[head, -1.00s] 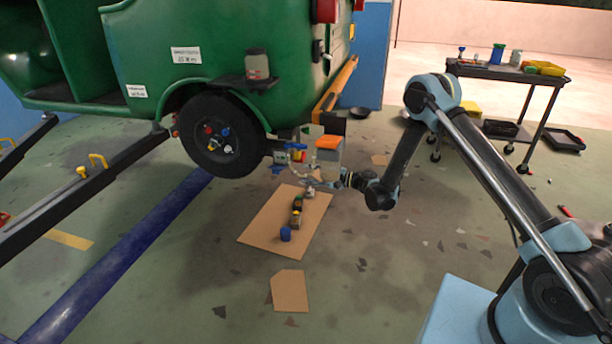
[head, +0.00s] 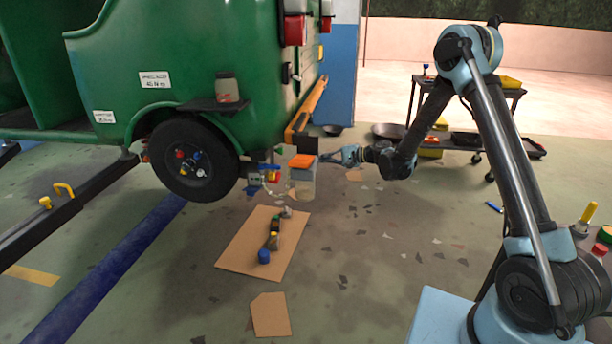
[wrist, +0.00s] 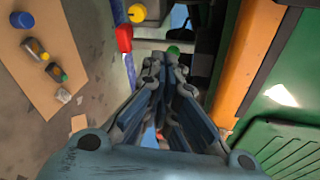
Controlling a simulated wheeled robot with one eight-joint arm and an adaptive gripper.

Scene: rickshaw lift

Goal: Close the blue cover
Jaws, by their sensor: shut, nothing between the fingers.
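Small blue parts (head: 264,167) show low at the rear of the green vehicle, beside its wheel, next to red and yellow pieces. I cannot tell which is the blue cover or how far it stands open. In the wrist view, a blue strip (wrist: 130,72) lies beside a red piece (wrist: 124,38) and a yellow knob (wrist: 137,13), up and left of the fingers. My gripper (head: 338,157) is shut and empty, just right of an orange-lidded clear container (head: 303,177). In the wrist view, my gripper (wrist: 165,65) points toward the dark gap at the vehicle's rear.
The green vehicle (head: 120,60) and its wheel (head: 193,160) fill the left. An orange bar (head: 306,108) runs along the vehicle's rear. Floor right of the cardboard is mostly clear.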

